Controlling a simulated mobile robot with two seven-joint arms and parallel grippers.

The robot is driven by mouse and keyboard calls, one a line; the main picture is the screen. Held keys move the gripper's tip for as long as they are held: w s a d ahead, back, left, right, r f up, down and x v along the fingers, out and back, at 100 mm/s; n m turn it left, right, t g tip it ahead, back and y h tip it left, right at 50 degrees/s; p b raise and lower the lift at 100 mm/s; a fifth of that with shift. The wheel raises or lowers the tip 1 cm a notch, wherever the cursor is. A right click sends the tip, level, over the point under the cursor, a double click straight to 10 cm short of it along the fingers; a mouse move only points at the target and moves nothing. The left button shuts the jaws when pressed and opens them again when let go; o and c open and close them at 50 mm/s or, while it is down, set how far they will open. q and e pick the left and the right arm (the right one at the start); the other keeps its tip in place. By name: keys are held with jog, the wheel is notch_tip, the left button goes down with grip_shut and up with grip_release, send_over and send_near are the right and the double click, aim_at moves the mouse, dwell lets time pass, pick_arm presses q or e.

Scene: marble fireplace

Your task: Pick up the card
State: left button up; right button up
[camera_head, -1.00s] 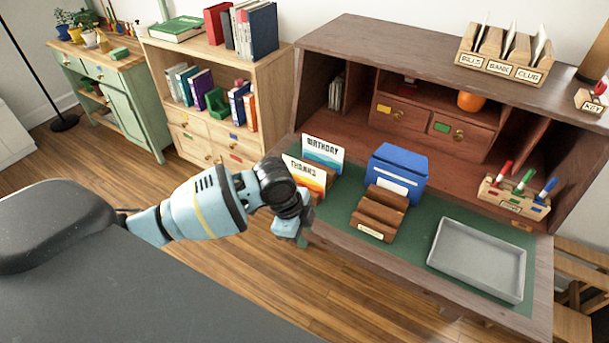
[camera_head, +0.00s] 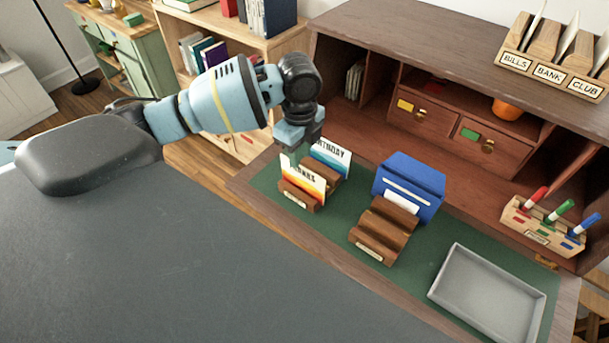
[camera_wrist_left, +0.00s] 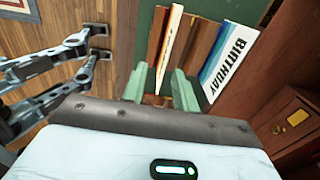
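A card marked THANKS (camera_head: 304,182) with orange and red bands stands in a small wooden holder (camera_head: 296,197) at the left of the green desk mat. A white and blue BIRTHDAY card (camera_head: 331,158) stands in a holder just behind it. My left gripper (camera_head: 297,143) is above these cards. In the left wrist view, its two green fingers (camera_wrist_left: 160,88) are apart with nothing held. The THANKS card shows nearly edge-on (camera_wrist_left: 172,42) in line with the finger gap; the BIRTHDAY card (camera_wrist_left: 226,62) is right of the fingers. My right gripper is not in view.
An empty stepped wooden holder (camera_head: 382,234) and a blue box (camera_head: 411,182) with a white card stand mid-desk. A grey tray (camera_head: 440,292) lies at right. Markers (camera_head: 545,222) stand in a rack behind it. The desk's upper compartments and drawers (camera_head: 445,120) rise behind.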

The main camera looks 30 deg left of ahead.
aim_at(302, 169)
pick_arm(q)
jog(key=shift+w+a+f, duration=0.1)
jog(key=shift+w+f, duration=0.05)
jog(key=shift+f, duration=1.05)
jog(key=shift+w+d+f, duration=0.1)
jog(key=shift+w+f, duration=0.1)
jog(key=shift+f, duration=1.05)
jog(key=shift+w+a+f, duration=0.1)
jog(key=shift+w+f, duration=0.05)
jog(key=shift+f, duration=1.05)
grip_shut()
